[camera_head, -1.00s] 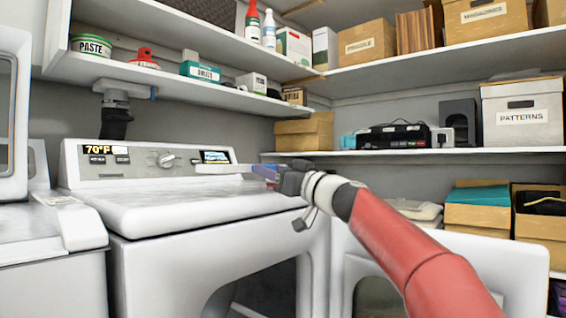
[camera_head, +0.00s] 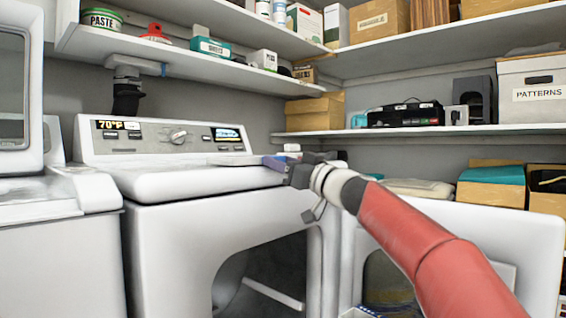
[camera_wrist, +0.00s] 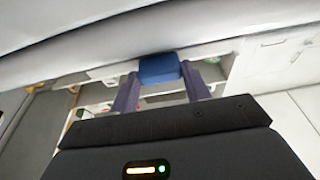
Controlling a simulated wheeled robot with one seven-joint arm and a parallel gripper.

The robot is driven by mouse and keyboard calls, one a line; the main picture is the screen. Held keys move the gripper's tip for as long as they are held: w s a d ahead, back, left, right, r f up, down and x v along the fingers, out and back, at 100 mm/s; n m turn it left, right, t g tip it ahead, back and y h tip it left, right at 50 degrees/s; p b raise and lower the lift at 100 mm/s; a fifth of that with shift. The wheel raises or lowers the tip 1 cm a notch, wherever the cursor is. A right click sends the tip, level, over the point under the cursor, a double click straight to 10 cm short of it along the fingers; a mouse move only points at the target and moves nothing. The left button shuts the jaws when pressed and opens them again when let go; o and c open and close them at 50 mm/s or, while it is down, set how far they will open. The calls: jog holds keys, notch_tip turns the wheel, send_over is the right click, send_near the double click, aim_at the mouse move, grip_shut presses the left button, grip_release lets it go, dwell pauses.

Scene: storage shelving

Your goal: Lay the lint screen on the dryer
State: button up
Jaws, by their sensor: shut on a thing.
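The white dryer (camera_head: 170,240) stands at the centre left in the head view, with a control panel at its back and its front door open. My gripper (camera_head: 277,162) is at the right edge of the dryer's top, coming in from the right. It is shut on the lint screen, whose flat pale part (camera_head: 232,160) reaches left over the dryer top. In the wrist view a blue block (camera_wrist: 160,68), apparently the screen's handle, sits between my fingertips (camera_wrist: 160,80). Whether the screen touches the dryer top cannot be told.
A washer (camera_head: 60,230) with a raised lid stands left of the dryer. A shelf with small boxes (camera_head: 210,47) hangs above. The open dryer door (camera_head: 520,240) is at the right, below my arm. The dryer top's left part is clear.

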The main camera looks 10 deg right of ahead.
jog(key=o, duration=1.4)
